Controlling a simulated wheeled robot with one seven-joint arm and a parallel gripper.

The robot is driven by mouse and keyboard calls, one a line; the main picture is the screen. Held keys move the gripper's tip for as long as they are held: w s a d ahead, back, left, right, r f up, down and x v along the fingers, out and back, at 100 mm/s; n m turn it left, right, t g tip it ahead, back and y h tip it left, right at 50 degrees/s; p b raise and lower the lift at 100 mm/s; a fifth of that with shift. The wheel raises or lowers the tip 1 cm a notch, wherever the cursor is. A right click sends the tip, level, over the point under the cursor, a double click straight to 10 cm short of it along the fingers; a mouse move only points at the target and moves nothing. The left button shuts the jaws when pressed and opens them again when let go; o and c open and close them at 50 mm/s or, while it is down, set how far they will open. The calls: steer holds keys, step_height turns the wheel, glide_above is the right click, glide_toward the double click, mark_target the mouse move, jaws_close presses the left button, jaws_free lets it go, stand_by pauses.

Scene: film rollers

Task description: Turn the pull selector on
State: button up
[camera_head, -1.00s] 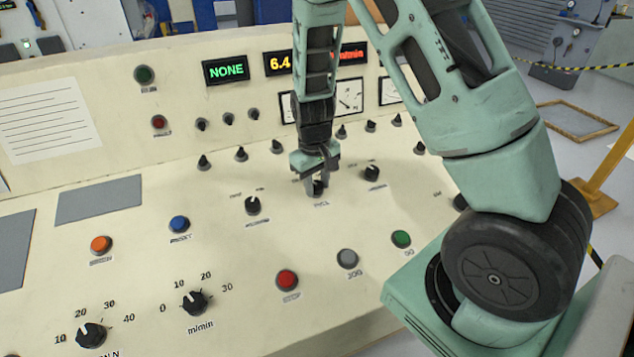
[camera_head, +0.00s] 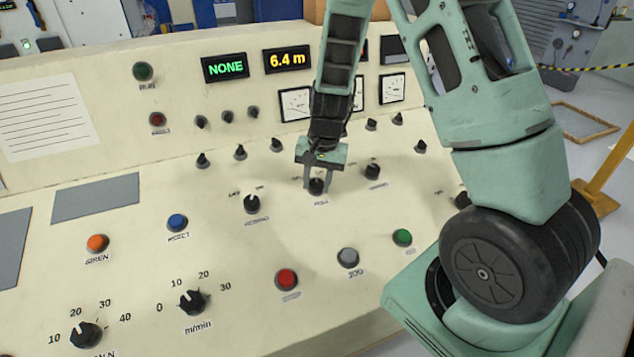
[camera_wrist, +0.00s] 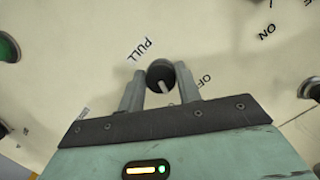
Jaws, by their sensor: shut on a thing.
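The pull selector (camera_head: 316,186) is a small black knob on the cream sloping panel, with a "PULL" label in front of it. My gripper (camera_head: 317,178) reaches down over it, with one finger on each side. In the wrist view, the knob (camera_wrist: 160,75) sits between the tips of my gripper (camera_wrist: 160,82), which is shut on it. Its white pointer line points toward the bottom of that view, slightly right. The "OFF" mark (camera_wrist: 204,82) lies to the right of the right finger, and the pointer is not aimed straight at it. The selector's own "ON" mark cannot be made out.
Similar black selectors stand left (camera_head: 252,204) and right (camera_head: 372,171) of the pull selector. A red button (camera_head: 286,279), a grey button (camera_head: 347,258) and a green button (camera_head: 402,237) lie in front. Small knobs and gauges (camera_head: 295,104) are behind.

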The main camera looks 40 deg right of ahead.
steer(key=shift+w+m, duration=0.1)
steer(key=shift+m, duration=0.9)
steer(key=shift+t, duration=0.3)
steer(key=o, duration=1)
steer(key=shift+c, duration=0.2)
step_height(320, 180, up, 17)
steer(key=s+d, duration=0.2)
steer(key=shift+d+r, duration=0.1)
